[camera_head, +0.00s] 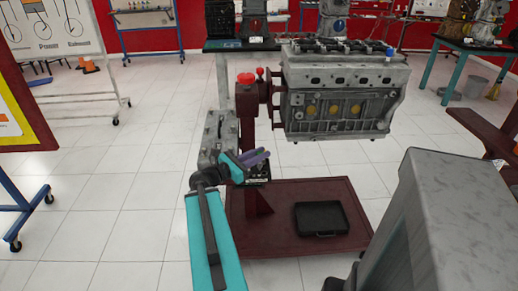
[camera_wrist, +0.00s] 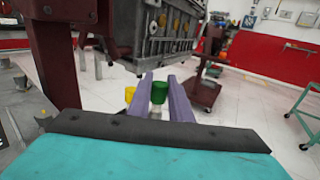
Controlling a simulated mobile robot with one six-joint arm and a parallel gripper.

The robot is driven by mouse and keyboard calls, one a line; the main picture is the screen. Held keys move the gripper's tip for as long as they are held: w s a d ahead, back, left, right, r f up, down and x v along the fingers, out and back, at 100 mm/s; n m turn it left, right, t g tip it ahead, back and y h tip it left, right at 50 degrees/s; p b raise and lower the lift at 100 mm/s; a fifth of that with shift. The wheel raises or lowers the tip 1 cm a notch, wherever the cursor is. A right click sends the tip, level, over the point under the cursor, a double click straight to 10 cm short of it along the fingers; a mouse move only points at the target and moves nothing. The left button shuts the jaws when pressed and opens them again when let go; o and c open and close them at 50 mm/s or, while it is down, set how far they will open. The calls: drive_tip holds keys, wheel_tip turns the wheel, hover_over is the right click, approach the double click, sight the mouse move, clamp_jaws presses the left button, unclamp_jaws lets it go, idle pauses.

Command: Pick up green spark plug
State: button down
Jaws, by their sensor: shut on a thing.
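The green spark plug (camera_wrist: 159,92) shows in the wrist view between the two purple fingers of my gripper (camera_wrist: 166,90). Its green end is upright, with a pale part below it. The fingers are shut on it. In the head view my gripper (camera_head: 258,157) is beside the dark red engine stand, to the lower left of the engine. The plug cannot be made out there. A small yellow piece (camera_wrist: 130,94) shows just left of the fingers in the wrist view.
The grey engine block (camera_head: 340,100) hangs on the dark red stand (camera_head: 255,205), close to my gripper. A black case (camera_head: 321,218) lies on the stand's base. A grey tray (camera_head: 215,138) is just left of the stand. Open tiled floor (camera_head: 130,215) lies to the left.

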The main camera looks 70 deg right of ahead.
drive_tip(key=shift+s+a+r+p, duration=0.3)
drive_tip(key=shift+s+r+p, duration=0.1)
drive_tip(key=shift+p, duration=2.55)
drive_tip(key=p, duration=0.4)
drive_tip(key=shift+s+a+f, duration=0.15)
drive_tip(key=shift+s+a, duration=0.25)
drive_tip(key=s+a+p, duration=0.1)
drive_tip(key=s+p, duration=0.1)
drive_tip(key=s+a+p, duration=0.2)
drive_tip(key=p, duration=0.1)
drive_tip(key=shift+a+r+p, duration=0.15)
drive_tip(key=shift+r+p, duration=0.05)
drive_tip(key=shift+p, duration=0.1)
drive_tip(key=shift+s+f, duration=0.1)
